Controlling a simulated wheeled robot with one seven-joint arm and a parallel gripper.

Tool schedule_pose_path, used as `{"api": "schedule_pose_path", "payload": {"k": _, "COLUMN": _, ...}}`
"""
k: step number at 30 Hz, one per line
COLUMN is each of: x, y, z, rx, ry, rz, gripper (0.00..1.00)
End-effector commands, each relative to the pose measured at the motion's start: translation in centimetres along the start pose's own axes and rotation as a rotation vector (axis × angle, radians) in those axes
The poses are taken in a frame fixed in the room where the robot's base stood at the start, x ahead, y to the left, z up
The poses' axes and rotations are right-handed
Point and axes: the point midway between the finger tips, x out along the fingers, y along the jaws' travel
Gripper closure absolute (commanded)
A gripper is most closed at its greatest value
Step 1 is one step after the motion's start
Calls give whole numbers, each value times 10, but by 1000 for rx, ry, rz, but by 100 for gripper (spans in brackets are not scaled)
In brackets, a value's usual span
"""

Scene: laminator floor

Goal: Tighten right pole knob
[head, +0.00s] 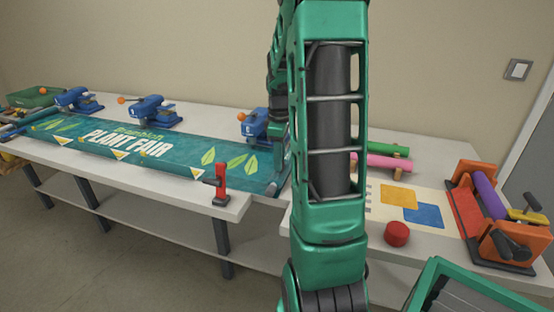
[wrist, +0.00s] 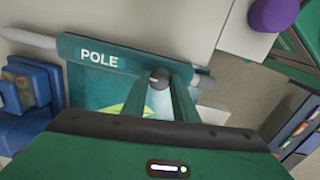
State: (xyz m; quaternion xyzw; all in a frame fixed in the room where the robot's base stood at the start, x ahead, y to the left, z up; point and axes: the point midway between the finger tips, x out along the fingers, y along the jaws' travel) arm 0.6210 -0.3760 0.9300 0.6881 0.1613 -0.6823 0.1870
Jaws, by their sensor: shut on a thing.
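The teal banner (head: 130,145) lies flat on the long white table, lettered "PLANT FAIR". Its right end carries a sleeve marked "POLE" (wrist: 100,58) in the wrist view, with a pale pole (wrist: 28,38) sticking out at the left. A small dark round knob (wrist: 159,76) sits at the sleeve's edge. My gripper (wrist: 160,86) is over the sleeve, shut on the knob, with a fingertip on either side of it. The knob's turn cannot be judged.
Three blue presses with orange knobs, one of them the middle press (head: 152,112), stand along the back. A red clamp (head: 221,185) is at the front edge. To the right are a red cylinder (head: 397,234) and an orange machine (head: 505,225) with a purple roller.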

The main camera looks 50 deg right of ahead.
Motion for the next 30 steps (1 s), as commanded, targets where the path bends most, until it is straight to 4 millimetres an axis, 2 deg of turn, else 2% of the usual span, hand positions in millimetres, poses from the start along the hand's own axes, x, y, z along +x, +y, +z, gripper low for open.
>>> {"api": "schedule_pose_path", "payload": {"k": 8, "x": -2, "y": 3, "z": -1, "rx": 185, "ry": -5, "rz": 13, "gripper": 96}}
{"api": "schedule_pose_path", "payload": {"k": 30, "x": -3, "y": 2, "z": -4, "rx": 883, "ry": -28, "rz": 11, "gripper": 96}}
